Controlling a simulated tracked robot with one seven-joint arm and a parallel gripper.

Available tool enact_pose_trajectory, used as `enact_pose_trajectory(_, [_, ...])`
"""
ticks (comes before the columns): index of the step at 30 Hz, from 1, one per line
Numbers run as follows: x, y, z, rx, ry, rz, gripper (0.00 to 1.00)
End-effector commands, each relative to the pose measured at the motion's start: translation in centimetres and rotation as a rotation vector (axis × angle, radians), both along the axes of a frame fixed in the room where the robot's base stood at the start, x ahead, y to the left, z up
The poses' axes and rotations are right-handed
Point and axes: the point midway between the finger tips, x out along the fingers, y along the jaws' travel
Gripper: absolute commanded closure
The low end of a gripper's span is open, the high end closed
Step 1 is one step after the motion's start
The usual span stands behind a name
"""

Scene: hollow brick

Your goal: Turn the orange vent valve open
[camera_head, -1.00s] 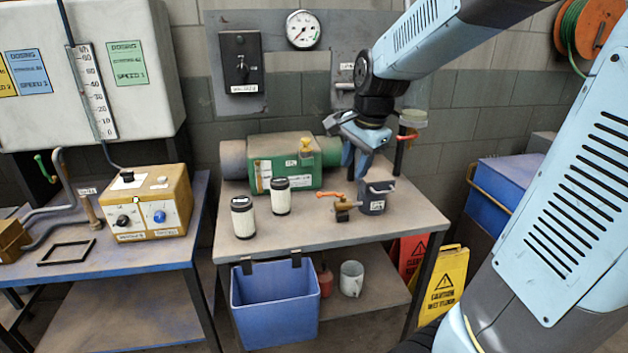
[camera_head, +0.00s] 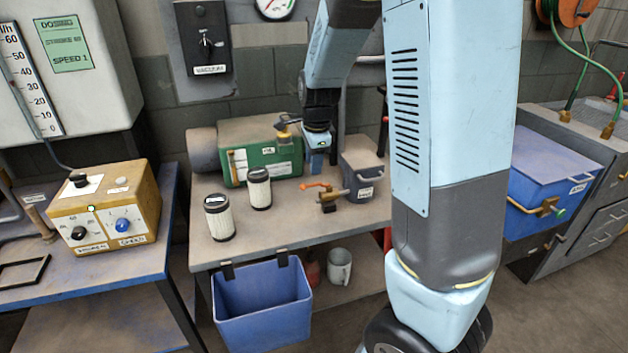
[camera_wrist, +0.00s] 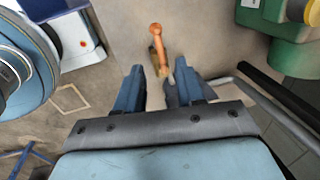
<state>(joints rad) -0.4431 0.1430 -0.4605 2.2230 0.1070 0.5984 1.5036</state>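In the wrist view the orange lever (camera_wrist: 156,32) points away from me, with the brass body (camera_wrist: 159,58) nearer. My gripper (camera_head: 317,158) is above the table behind the valve in the head view. In the wrist view my gripper (camera_wrist: 160,82) is open, its two blue fingers apart, with the valve just beyond the tips and nothing seen gripped. The height gap to the valve is hard to judge.
Two white filter cartridges (camera_head: 219,218) (camera_head: 259,188) stand left of the valve. A green pump (camera_head: 262,152) is behind them. A blue bin (camera_head: 262,306) hangs at the table's front edge. A yellow control box (camera_head: 106,210) sits on the left bench. The table between cartridges and valve is clear.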

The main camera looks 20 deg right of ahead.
Motion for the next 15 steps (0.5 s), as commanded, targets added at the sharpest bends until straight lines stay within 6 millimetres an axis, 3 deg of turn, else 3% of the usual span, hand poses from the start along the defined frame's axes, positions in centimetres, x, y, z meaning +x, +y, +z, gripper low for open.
enact_pose_trajectory(9, [0.9, 0.1, -5.0, -0.001, 0.001, 0.001, 0.62])
enact_pose_trajectory(15, [1.4, 0.1, -7.0, -0.001, 0.001, 0.003, 0.62])
